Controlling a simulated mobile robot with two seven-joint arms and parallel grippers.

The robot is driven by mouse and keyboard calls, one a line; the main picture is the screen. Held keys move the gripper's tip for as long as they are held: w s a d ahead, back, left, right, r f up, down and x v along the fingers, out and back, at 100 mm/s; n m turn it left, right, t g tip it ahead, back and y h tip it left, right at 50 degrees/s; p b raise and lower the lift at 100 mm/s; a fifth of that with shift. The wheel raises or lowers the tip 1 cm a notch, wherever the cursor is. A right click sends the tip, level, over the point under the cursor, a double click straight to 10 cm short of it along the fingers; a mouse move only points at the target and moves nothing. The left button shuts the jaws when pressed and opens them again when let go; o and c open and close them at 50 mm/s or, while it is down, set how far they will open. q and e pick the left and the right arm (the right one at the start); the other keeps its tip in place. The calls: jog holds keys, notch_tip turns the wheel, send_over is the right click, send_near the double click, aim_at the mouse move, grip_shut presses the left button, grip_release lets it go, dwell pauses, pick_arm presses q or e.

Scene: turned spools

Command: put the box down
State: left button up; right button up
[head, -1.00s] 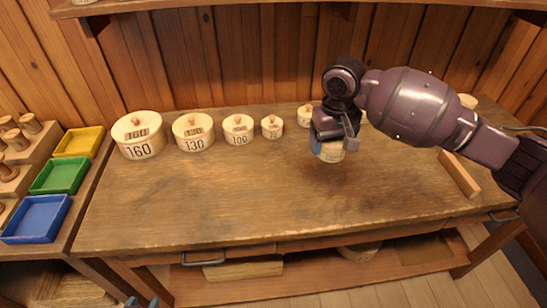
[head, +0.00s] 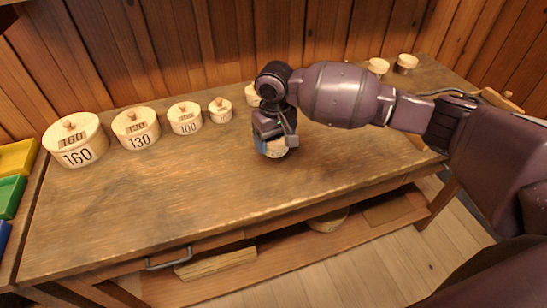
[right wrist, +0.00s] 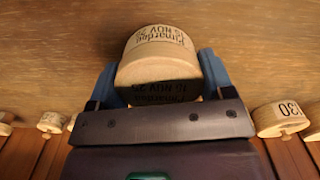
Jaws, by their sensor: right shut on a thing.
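A small round pale wooden box (head: 272,149) with dark lettering is held in my right gripper (head: 270,140), at the middle of the workbench (head: 190,205). In the right wrist view the box (right wrist: 158,52) sits between the two blue fingers of the gripper (right wrist: 162,80), which press on its sides. Its lettering is upside down there and includes "15 NOV 25". The box is low over the bench top; I cannot tell whether its underside touches the wood. The gripper hides its upper part in the head view. My left gripper is not in view.
Lidded round boxes marked 160 (head: 77,140), 130 (head: 136,128) and 100 (head: 185,117), and smaller ones (head: 220,110), line the back. A small box (head: 252,95) is partly behind my gripper. Yellow (head: 16,157) and green (head: 10,195) trays are at left. The bench's front is clear.

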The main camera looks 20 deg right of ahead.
aim_at(274, 165)
notch_tip(274, 165, down, 7)
jog(key=shift+b, duration=0.55)
jog(key=shift+r, duration=0.1)
jog(key=o, duration=0.8)
jog(key=shift+o, duration=0.9)
notch_tip(274, 165, up, 11)
jog(key=shift+f+p, duration=0.2)
jog(key=shift+p, duration=0.75)
jog(key=shift+r, duration=0.7)
